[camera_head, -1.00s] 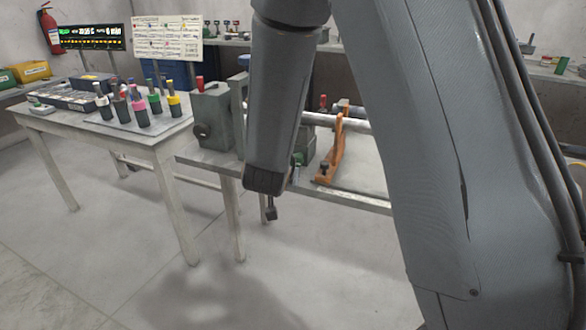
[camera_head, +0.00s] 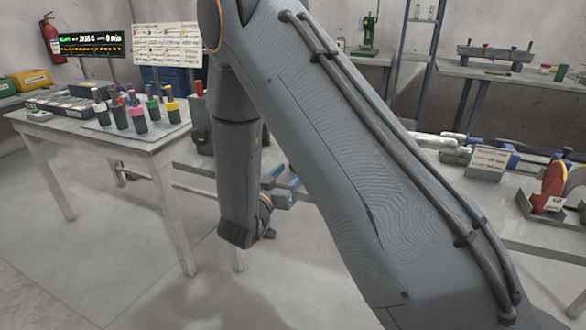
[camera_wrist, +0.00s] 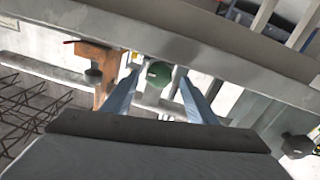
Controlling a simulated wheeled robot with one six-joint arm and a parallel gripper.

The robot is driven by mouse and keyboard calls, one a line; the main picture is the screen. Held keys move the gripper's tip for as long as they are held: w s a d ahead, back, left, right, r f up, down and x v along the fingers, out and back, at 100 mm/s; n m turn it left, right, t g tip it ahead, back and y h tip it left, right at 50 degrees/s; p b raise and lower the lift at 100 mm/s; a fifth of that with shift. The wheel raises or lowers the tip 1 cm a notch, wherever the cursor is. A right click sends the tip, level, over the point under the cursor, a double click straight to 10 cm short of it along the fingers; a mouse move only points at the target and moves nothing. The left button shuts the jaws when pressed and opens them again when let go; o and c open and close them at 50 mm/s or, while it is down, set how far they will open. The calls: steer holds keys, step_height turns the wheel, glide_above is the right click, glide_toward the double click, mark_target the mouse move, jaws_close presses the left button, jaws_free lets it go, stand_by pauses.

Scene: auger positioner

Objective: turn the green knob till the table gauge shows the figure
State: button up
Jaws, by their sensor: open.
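The green knob (camera_wrist: 158,73) shows in the wrist view, round and dark green, just beneath a long grey metal rail. My gripper (camera_wrist: 158,70) is open, and its two blue fingers lie to either side of the knob in that picture. I cannot tell whether they touch it or how far their tips reach along it. In the head view the gripper (camera_head: 284,178) is by the bench, left of my upper arm, and the knob is hidden. I cannot make out the table gauge or its figure in either view.
An orange bracket (camera_wrist: 100,72) stands left of the knob in the wrist view. A white table (camera_head: 150,148) with colour-banded tools is on the left in the head view. Behind it are a dark display (camera_head: 91,43) and a chart (camera_head: 167,44). Clear floor lies in front.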

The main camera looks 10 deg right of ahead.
steer(key=shift+x, duration=1.4)
steer(key=c, duration=0.9)
steer(key=shift+a, duration=0.25)
steer(key=shift+c, duration=0.8)
steer(key=shift+d, duration=0.15)
steer(key=shift+m, duration=0.3)
steer(key=m, duration=0.5)
steer(key=shift+m, duration=0.3)
steer(key=m+y+b, duration=0.1)
steer(key=m, duration=0.5)
steer(key=shift+s+d+b, duration=0.1)
steer(key=shift+b, duration=0.25)
